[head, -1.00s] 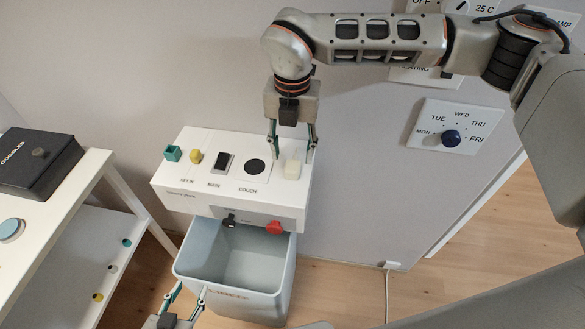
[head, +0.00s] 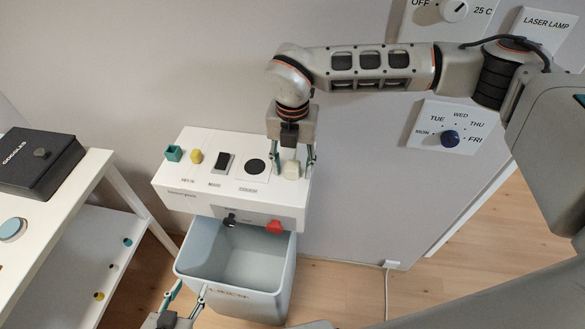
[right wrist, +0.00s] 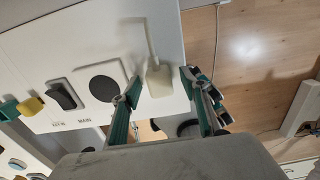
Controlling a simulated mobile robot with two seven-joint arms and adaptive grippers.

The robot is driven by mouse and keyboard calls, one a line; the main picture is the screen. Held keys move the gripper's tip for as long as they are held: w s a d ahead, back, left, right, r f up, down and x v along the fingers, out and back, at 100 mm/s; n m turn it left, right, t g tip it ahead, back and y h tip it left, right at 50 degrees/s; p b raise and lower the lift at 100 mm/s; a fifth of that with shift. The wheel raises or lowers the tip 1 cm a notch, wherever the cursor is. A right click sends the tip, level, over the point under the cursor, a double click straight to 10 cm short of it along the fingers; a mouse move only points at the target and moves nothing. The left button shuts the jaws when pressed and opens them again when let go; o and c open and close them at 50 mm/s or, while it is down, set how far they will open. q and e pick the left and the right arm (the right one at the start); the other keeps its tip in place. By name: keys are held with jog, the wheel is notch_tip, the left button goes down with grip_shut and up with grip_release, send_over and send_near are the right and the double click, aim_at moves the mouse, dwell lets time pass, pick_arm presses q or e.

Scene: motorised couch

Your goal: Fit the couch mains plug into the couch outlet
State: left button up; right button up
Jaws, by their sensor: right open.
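The white mains plug (head: 291,171) sits on the top of the white panel box, at its right end. In the right wrist view the plug (right wrist: 159,82) shows with a pale cord running from it. The couch outlet, a round black socket (head: 254,166) above the label COUCH, is just left of the plug; it also shows in the right wrist view (right wrist: 103,88). My right gripper (head: 294,165) points down, open, with one finger on each side of the plug; contact cannot be told. My left gripper (head: 187,293) is open and empty at the bottom edge.
A grey bin (head: 235,255) stands below. A white shelf table (head: 85,190) is at left.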

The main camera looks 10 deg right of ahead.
aim_at(292, 165)
jog(key=shift+c, duration=0.3)
jog(key=c, duration=1)
jog(key=shift+r, duration=0.1)
notch_tip(292, 165, up, 20)
jog(key=shift+f, duration=0.1)
